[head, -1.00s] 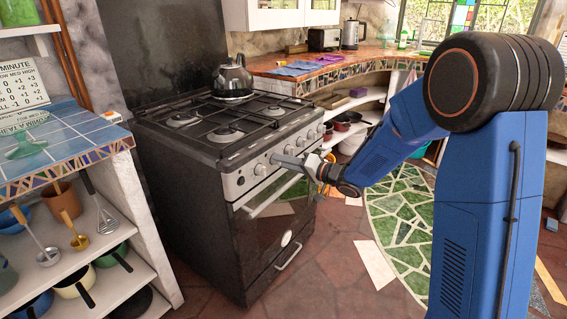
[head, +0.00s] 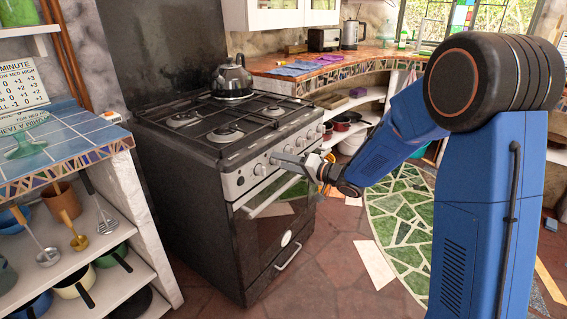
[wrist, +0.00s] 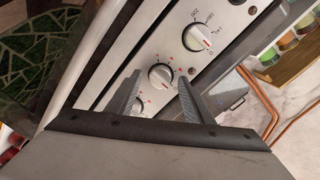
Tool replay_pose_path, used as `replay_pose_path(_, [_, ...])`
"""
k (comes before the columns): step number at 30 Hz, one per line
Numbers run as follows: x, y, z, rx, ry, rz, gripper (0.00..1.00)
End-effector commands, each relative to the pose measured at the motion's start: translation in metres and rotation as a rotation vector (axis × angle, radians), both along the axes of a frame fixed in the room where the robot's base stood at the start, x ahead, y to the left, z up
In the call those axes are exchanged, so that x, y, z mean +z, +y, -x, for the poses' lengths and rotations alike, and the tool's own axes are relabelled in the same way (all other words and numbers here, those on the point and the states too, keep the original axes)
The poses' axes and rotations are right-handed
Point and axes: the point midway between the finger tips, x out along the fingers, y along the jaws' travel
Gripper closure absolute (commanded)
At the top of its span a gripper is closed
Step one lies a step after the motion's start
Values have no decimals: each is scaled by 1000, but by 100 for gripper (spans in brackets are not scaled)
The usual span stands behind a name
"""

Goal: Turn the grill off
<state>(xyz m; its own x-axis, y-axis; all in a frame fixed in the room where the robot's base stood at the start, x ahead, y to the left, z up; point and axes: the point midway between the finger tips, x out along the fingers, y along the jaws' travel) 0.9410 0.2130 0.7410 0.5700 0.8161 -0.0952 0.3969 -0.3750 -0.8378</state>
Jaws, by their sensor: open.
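The grill is part of a black and steel stove (head: 200,235) left of the middle in the head view. A row of round knobs runs along its steel front panel (head: 238,182). My gripper (head: 276,158) is at this panel, and its fingers hide part of the row. In the wrist view my gripper (wrist: 155,92) is open, with a white knob (wrist: 161,77) between and just beyond its fingertips. Another white knob (wrist: 197,38) with printed marks is above right, and a third (wrist: 128,101) is partly behind the left finger. I cannot tell whether the fingers touch a knob.
A kettle (head: 232,79) stands on the stove top. The oven door handle (head: 270,198) is just below the knobs. A tiled shelf unit (head: 128,205) with pots is at the left. A curved counter (head: 290,70) is behind.

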Motion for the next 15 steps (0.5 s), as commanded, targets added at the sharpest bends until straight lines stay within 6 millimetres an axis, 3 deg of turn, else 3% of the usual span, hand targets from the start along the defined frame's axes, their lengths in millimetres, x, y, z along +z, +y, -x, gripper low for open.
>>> replay_pose_path(5, [2,-15,9,-4,0,0,53])
replay_pose_path(15, [8,-70,47,-4,0,0,53])
